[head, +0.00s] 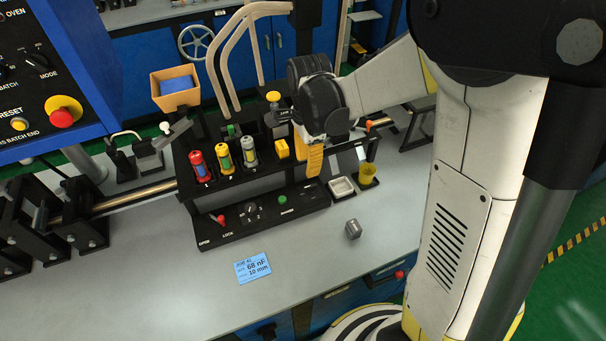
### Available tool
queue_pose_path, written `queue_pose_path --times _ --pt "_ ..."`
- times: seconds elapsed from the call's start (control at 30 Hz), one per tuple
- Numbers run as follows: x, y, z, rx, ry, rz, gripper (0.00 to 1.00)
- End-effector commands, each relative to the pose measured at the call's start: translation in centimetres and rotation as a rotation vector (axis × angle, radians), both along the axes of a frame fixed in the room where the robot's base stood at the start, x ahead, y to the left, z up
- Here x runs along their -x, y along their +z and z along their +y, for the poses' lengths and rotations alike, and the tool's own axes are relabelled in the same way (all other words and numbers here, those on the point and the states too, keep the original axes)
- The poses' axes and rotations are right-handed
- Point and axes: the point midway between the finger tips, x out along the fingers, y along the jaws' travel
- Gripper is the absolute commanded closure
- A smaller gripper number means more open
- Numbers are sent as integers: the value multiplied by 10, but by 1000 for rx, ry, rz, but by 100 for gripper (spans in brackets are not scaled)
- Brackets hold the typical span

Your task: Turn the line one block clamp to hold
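A black control fixture (268,218) stands on the grey bench. Its front ledge has a small red-handled lever (220,219) at the left, beside lettering that seems to read OPEN and LOCK. A dark knob (251,208) and a green button (282,199) sit to its right. I cannot tell for certain which of these is the line one block clamp. My gripper (314,162) is at the fixture's right part, above and behind the ledge, to the right of the red lever and apart from it. Its fingertips are mostly hidden, so its opening does not show.
Red, yellow and grey cylinders (224,160) stand in the fixture. A white tray (342,187), yellow cup (367,174) and small grey block (353,229) are at the right. A blue card (252,268) lies in front. Curved tan rails rise behind. The front-left bench is clear.

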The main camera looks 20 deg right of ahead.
Motion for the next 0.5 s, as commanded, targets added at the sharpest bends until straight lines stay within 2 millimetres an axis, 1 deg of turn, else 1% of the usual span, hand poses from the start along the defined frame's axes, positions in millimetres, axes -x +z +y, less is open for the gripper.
queue_pose_path --times 0.3,0.4,0.5 --pt "0 -63 0 0 2 -1 68" --pt "0 -80 0 0 3 -2 68" --pt "0 -92 0 0 3 -2 68"
